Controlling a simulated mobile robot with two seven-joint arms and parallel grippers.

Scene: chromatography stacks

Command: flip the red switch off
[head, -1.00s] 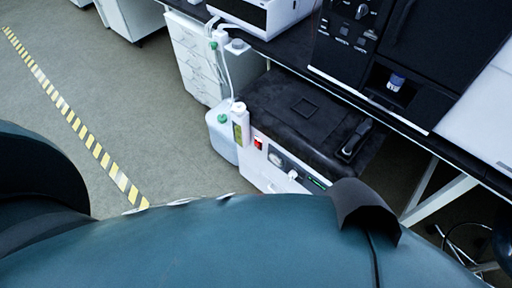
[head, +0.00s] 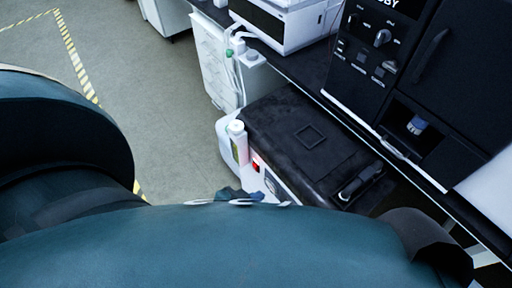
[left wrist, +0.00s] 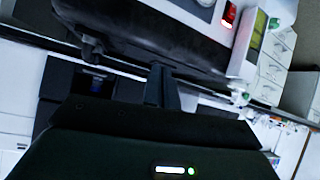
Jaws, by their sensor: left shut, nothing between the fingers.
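The red switch (head: 256,163) is on the white front panel of a low, black-topped machine (head: 278,112), beside a labelled bottle. It also shows at the upper right of the left wrist view (left wrist: 229,15); its position, on or off, is too small to tell. My left gripper (left wrist: 162,87) is shut and empty in the left wrist view, its fingers apart from the switch and to its lower left. In the head view my teal arm hides the lower front panel, and I cannot make out the fingertips. My right gripper is not in view.
A white bottle with a yellow-green label (head: 239,146) stands close beside the switch. A dark bench with a black instrument (head: 386,60) and a white instrument (head: 285,24) runs behind the machine. Open floor (head: 160,85) lies to the left.

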